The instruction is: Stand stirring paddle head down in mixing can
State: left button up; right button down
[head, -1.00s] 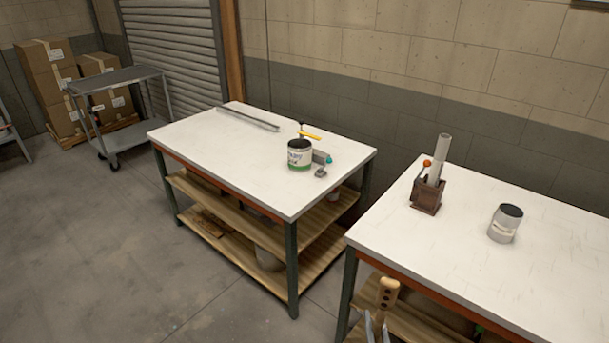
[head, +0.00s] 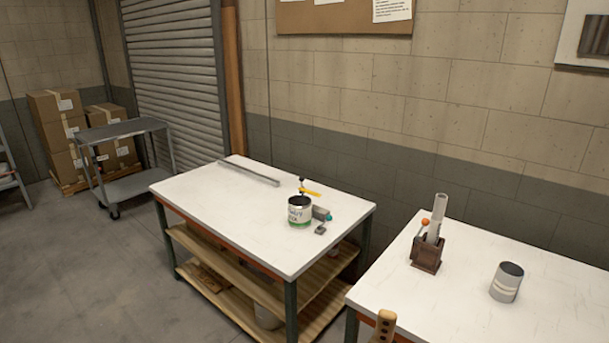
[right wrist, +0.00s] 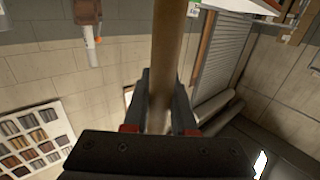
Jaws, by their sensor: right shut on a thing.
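My right gripper (right wrist: 160,92) is shut around the wooden shaft of the stirring paddle (right wrist: 168,40), seen in the right wrist view. In the head view only the light wooden end of the paddle (head: 384,327), with small dark holes, shows at the bottom edge, in front of the right table. The paddle's other end is out of view. A grey can with a pale band (head: 507,284) stands upright on the right table. A white-and-green labelled can (head: 300,215) stands on the left table. I cannot tell which is the mixing can. My left gripper is not in view.
A brown holder (head: 426,256) with a grey tube and an orange-tipped lever stands on the right table (head: 465,240). The left table (head: 225,205) bears a metal bar (head: 250,173) and small tools by the can. A grey cart (head: 125,130) stands behind left.

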jog(key=m+b, duration=0.3)
jog(key=m, duration=0.6)
jog(key=m+b, duration=0.1)
jog(key=m, duration=0.8)
